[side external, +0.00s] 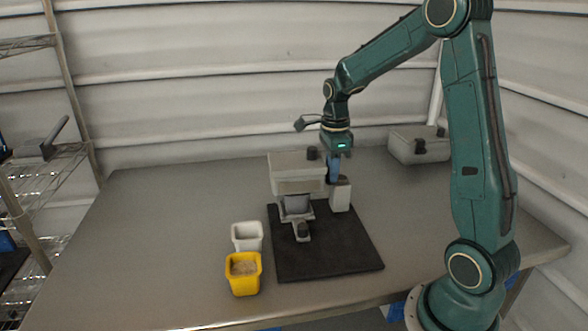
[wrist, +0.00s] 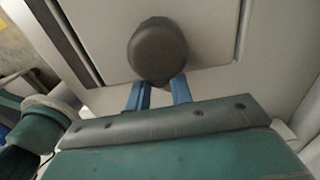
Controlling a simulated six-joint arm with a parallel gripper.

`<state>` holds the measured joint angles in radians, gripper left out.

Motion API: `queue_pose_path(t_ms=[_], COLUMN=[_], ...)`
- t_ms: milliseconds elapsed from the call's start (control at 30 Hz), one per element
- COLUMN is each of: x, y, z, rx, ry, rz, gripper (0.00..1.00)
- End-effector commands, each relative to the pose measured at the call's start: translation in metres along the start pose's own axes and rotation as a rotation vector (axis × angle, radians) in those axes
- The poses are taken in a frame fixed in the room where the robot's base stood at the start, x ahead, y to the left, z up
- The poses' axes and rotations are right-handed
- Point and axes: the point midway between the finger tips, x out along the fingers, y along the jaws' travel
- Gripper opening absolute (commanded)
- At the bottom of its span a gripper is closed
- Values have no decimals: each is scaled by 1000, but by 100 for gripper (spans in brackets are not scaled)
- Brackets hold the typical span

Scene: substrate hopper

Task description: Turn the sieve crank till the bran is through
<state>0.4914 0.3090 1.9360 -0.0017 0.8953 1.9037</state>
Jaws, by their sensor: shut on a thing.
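The crank itself is mostly hidden. A yellow tub (side external: 243,284) holds tan bran (side external: 243,267). Bran inside the machine is not visible.
A white tub (side external: 247,237) stands behind the yellow tub, left of the mat. A grey case (side external: 419,146) stands at the back right. The left of the table is clear. A wire shelf (side external: 42,165) stands at far left.

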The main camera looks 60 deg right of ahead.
Motion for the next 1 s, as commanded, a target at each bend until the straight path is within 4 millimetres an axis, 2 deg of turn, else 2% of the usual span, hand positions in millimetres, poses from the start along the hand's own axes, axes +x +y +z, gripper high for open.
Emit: queue_pose_path(t_ms=[133, 333, 600, 800, 1000], x=[0, 0, 1, 1, 1], y=[8, 10, 20, 21, 23], z=[-5, -6, -19, -22, -35], rx=[4, 5, 7, 6, 8], ry=[2, 2, 3, 3, 3], rz=[-1, 0, -1, 1, -1], gripper=[9, 9, 9, 9, 9])
